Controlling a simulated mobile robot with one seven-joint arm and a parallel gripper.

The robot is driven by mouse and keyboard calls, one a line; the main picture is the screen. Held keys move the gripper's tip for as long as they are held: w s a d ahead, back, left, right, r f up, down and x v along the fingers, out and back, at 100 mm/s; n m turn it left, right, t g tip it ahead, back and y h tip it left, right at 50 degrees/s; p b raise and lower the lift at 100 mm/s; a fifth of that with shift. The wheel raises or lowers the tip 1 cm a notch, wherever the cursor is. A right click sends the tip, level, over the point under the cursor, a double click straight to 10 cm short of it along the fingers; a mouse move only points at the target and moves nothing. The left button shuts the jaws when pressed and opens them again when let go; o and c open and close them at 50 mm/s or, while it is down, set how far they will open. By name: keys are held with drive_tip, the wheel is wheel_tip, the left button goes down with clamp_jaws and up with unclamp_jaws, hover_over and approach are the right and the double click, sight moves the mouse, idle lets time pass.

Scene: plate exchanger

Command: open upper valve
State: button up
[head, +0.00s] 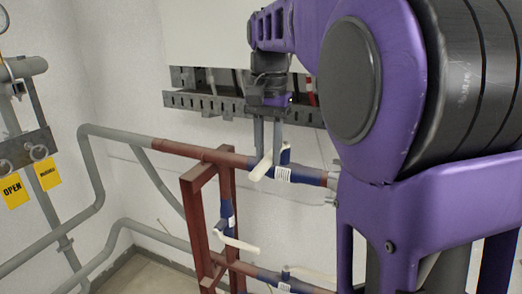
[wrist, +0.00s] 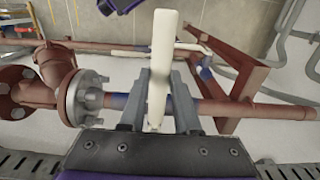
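The upper valve is a blue body (head: 297,175) on the upper red pipe, with a cream lever handle (head: 261,168). In the wrist view the handle (wrist: 162,50) runs up the middle of the picture, toward the top edge. My gripper (head: 267,149) points down at the valve, its two grey fingers on either side of the handle. In the wrist view the fingers (wrist: 159,88) flank the handle closely; I cannot tell whether they press on it. The handle hides part of the valve and pipe there.
A second blue valve with a cream lever (head: 238,243) sits lower on the vertical pipe. A red frame (head: 192,225) stands left of it. Grey pipes (head: 110,133) run along the left wall. A slotted metal rail (head: 200,103) is behind my gripper. A bolted flange (wrist: 84,98) is left of the handle.

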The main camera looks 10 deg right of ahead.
clamp_jaws()
idle(0.9)
drive_tip(key=shift+d+r, duration=0.1)
drive_tip(key=s+d+n+p, duration=0.1)
drive_tip(key=d+n+p, duration=0.6)
drive_tip(key=d+n, duration=0.5)
drive_tip(key=shift+p, duration=0.3)
drive_tip(key=shift+s, duration=0.1)
idle(0.4)
drive_tip(key=o, duration=0.8)
unclamp_jaws()
drive_tip(key=shift+c, duration=0.2)
